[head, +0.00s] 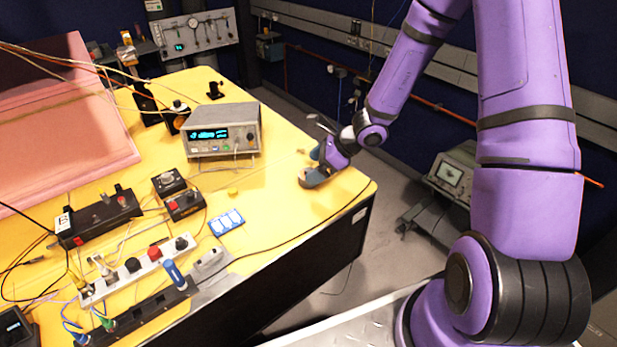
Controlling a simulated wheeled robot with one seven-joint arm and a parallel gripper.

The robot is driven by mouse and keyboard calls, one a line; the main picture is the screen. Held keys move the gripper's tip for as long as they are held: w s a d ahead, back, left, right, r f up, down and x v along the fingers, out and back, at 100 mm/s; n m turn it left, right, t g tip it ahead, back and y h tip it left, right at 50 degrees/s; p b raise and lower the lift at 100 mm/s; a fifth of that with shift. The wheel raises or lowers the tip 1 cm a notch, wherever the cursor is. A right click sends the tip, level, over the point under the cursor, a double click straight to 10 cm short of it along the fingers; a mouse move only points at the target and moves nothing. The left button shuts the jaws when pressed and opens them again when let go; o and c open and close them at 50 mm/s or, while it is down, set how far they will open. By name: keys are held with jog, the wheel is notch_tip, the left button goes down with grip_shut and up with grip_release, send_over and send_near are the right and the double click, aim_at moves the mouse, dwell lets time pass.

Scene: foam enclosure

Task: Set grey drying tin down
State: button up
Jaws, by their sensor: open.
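My gripper (312,168) is at the right part of the yellow bench top (285,150), low over the surface near the bench's right corner. Its jaws are open and point left. A small greyish, rounded shape shows at the lower jaw, but it is too small to tell whether this is the grey drying tin or part of the gripper. I cannot make out the tin clearly anywhere else.
A grey instrument with a lit display (222,130) stands left of my gripper. Black boxes, a power strip (140,270) and loose cables crowd the left. A pink foam block (70,130) stands far left.

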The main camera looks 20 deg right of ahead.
aim_at(308, 169)
jog(key=shift+x, duration=2.2)
jog(key=c, duration=1.1)
jog(key=shift+r, duration=0.2)
